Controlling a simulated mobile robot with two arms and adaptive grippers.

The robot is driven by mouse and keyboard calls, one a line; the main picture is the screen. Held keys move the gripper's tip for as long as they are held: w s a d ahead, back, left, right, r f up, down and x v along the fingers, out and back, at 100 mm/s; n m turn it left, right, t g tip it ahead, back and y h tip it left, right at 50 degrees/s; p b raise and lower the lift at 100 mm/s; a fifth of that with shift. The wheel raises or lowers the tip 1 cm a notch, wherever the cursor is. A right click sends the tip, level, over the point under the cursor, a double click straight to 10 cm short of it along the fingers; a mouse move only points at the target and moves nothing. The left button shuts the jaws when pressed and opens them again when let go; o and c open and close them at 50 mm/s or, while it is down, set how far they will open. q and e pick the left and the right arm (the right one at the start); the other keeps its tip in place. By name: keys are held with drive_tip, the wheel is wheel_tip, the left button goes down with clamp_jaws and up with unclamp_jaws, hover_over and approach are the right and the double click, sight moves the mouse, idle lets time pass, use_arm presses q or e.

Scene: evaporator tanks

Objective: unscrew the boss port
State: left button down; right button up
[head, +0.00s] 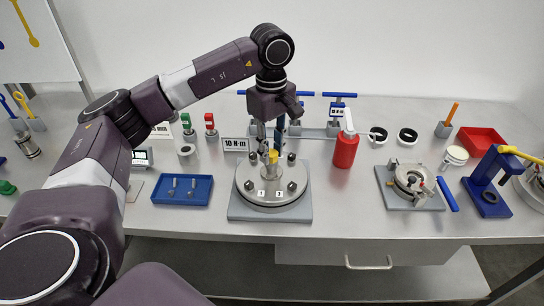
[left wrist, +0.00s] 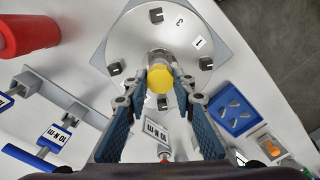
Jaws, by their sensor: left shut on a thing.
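The boss port (head: 271,168) is a metal fitting with a yellow top, upright at the middle of a round steel lid (head: 291,208) on a grey square plate. In the left wrist view its yellow top (left wrist: 159,80) sits between my fingers. My left gripper (head: 268,150) reaches down onto it from above, and its fingers (left wrist: 161,90) are shut on the fitting from both sides. The gripper partly hides the fitting in the head view. Several dark clamps stand around the lid, which bears small number labels. My right gripper is not in view.
A blue tray (head: 160,200) with small metal parts lies left of the lid. A red bottle (head: 345,150) and torque wrenches on a rack (head: 315,131) stand behind it. A clamped fixture (head: 408,182) and a blue press (head: 487,190) are at right. Bare bench lies in front.

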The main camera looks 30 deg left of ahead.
use_arm(q)
drive_tip(key=n, duration=0.3)
drive_tip(key=shift+n, duration=0.4)
drive_tip(key=n, duration=0.2)
drive_tip(key=shift+n+p, duration=0.3)
drive_tip(key=shift+n, duration=1.2)
drive_tip(key=n, duration=0.3)
drive_tip(key=shift+p, duration=0.3)
drive_tip(key=shift+n, duration=1.1)
